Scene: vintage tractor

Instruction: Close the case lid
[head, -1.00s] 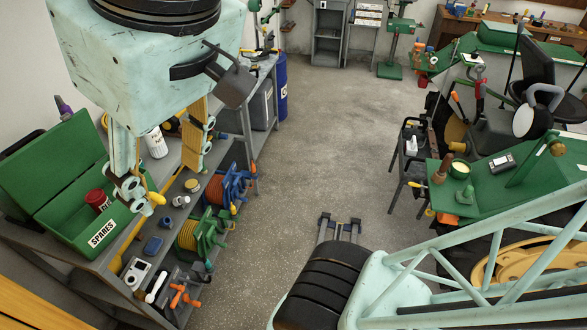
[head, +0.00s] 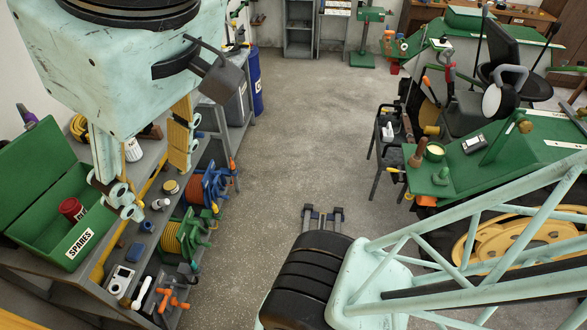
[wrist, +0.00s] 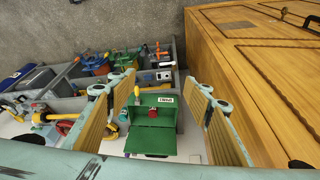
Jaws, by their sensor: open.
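The green case (head: 82,240) labelled SPARES stands on the grey bench at the left of the head view. Its lid (head: 32,185) is open and tilted back to the left. A red can (head: 72,209) is inside. The wrist view shows the case (wrist: 165,123) between my fingers, with the lid (wrist: 150,141) on the lower side of the picture. My gripper (head: 152,188) is open and empty, with its two yellow-padded fingers wide apart. It is above the bench, and in the head view one finger overlaps the case's right end. I see no contact with the lid.
A wooden cabinet (wrist: 245,60) fills the right of the wrist view.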

